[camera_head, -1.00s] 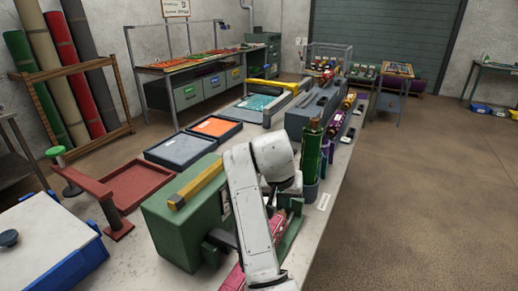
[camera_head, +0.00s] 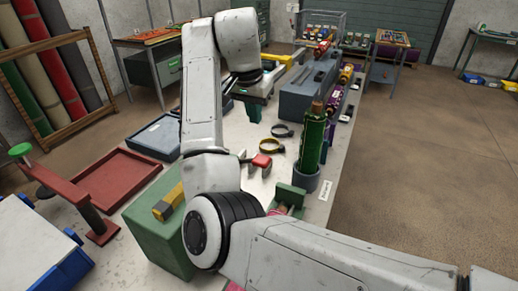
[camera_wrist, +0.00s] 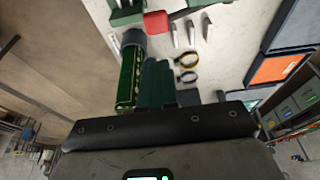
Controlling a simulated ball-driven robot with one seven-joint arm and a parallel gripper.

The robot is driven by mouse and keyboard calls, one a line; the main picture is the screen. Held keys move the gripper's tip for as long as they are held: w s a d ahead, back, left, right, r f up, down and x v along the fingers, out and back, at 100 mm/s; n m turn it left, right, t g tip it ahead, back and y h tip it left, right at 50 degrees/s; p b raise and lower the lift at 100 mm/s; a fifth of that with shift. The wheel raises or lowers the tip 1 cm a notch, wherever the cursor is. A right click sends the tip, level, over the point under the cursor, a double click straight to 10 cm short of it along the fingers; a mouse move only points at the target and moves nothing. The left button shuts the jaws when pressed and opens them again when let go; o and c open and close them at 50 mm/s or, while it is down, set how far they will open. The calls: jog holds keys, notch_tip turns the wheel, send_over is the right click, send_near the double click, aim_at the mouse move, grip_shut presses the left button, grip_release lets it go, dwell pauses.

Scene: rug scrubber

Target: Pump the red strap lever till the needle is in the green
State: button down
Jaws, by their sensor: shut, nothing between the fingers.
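My gripper (camera_head: 254,112) is raised over the far part of the bench, pointing down. In the wrist view its dark green fingers (camera_wrist: 157,82) are together and empty. A red piece (camera_head: 261,160), probably the strap lever's handle, shows on the near side of the gripper, apart from it. A red block, likely the same, shows near the top of the wrist view (camera_wrist: 156,22), beside a green part (camera_wrist: 127,12). The green machine (camera_head: 155,235) stands at the front, partly hidden by my arm. I cannot make out a gauge, needle or green zone.
A green bottle (camera_head: 312,140) stands in a grey cup (camera_head: 306,180) right of the red piece. Yellow (camera_head: 271,146) and dark (camera_head: 283,130) ring clamps lie on the bench. A red tray (camera_head: 118,178) lies left. A grey box (camera_head: 308,100) stands behind. The floor right is clear.

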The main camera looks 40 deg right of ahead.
aim_at(261, 157)
jog(key=x, duration=0.9)
jog(key=a+p+x, duration=0.1)
jog(key=x, duration=0.4)
jog(key=shift+s+f, duration=0.1)
jog(key=shift+s, duration=0.05)
